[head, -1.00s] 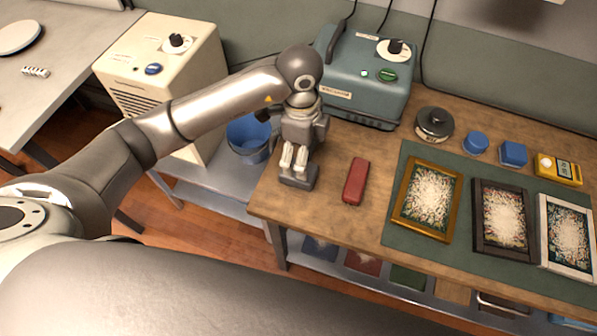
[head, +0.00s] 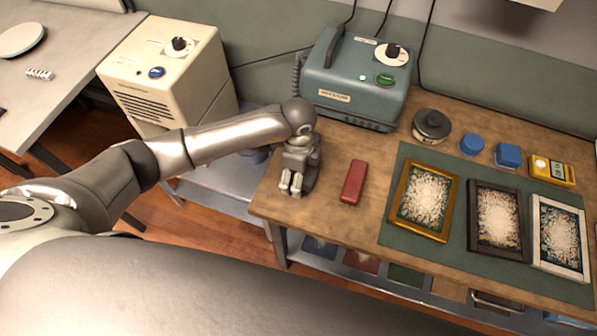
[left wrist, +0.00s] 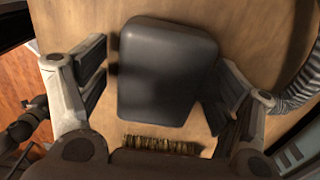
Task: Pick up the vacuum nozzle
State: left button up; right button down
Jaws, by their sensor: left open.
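The vacuum nozzle (left wrist: 166,70) is a dark grey block with rounded corners. In the left wrist view it lies on the wooden table between the two fingers of my left gripper (left wrist: 158,85). The left finger is apart from it by a gap; the right finger is close to its edge, and I cannot tell if they touch. A row of bristles (left wrist: 160,144) shows below the nozzle. In the head view my left gripper (head: 291,184) is low over the table's left end, open, and mostly hides the nozzle. My right gripper is not in view.
A blue-grey machine (head: 350,85) with a ribbed hose (left wrist: 301,82) stands behind the gripper. A red block (head: 353,182) lies just right of it. Picture frames lie on a green mat (head: 385,232) further right. A cream machine (head: 150,95) stands left.

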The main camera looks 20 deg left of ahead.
pick_arm(q)
jog(key=c, duration=1.3)
jog(key=shift+o, duration=0.2)
jog(key=shift+w+r, duration=0.1)
jog(key=shift+r, duration=0.4)
notch_tip(320, 180, up, 2)
jog(key=shift+r+b, duration=0.1)
jog(key=shift+b, duration=0.2)
jog(key=s+d+r+b, duration=0.1)
jog(key=s+d+r, duration=0.7)
jog(key=s+r, duration=0.2)
jog(key=shift+s+b, duration=0.4)
jog(key=shift+s, duration=0.5)
